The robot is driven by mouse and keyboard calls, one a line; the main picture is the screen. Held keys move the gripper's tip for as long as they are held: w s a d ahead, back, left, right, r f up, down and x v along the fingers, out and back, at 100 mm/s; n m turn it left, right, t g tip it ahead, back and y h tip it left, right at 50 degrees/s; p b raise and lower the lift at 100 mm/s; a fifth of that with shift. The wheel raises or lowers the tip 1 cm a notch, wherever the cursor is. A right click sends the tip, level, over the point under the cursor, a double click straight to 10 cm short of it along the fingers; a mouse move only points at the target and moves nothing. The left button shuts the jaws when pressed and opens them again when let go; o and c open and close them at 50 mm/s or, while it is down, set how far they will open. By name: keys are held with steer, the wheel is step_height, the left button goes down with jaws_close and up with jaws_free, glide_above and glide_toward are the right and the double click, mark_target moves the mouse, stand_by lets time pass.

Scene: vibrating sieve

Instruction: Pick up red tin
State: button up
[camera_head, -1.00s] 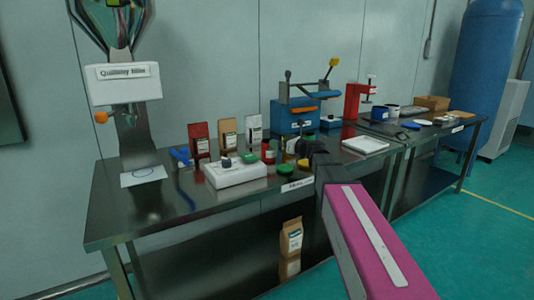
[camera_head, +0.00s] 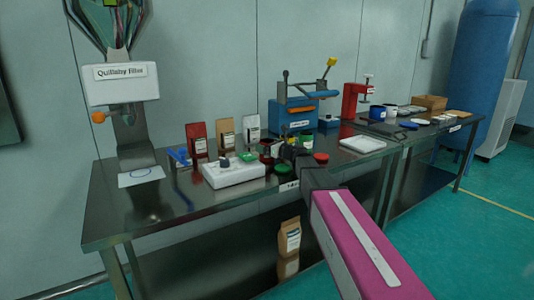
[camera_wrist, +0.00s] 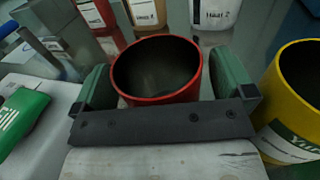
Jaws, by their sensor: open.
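The red tin (camera_wrist: 157,72) is an open, empty-looking cylinder, upright in the wrist view. My gripper (camera_wrist: 163,82) is open, with one green-padded finger on each side of the tin. The fingers look close to its walls; I cannot tell whether they touch. The dark gripper bar crosses in front of the tin's lower part and hides it. In the head view the red tin (camera_head: 265,149) is partly hidden beside my gripper (camera_head: 278,152), on the dark table behind the green lid (camera_head: 283,169).
A yellow tin (camera_wrist: 297,95) stands close on the right of my gripper. A white device (camera_head: 234,173) stands on the left, with coffee bags (camera_head: 226,136) behind. A red lid (camera_head: 321,157) lies to the right. The table's left end has free room.

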steer(key=shift+w+a, duration=0.1)
steer(key=shift+a, duration=0.05)
steer(key=c, duration=1)
steer(key=shift+o, duration=0.2)
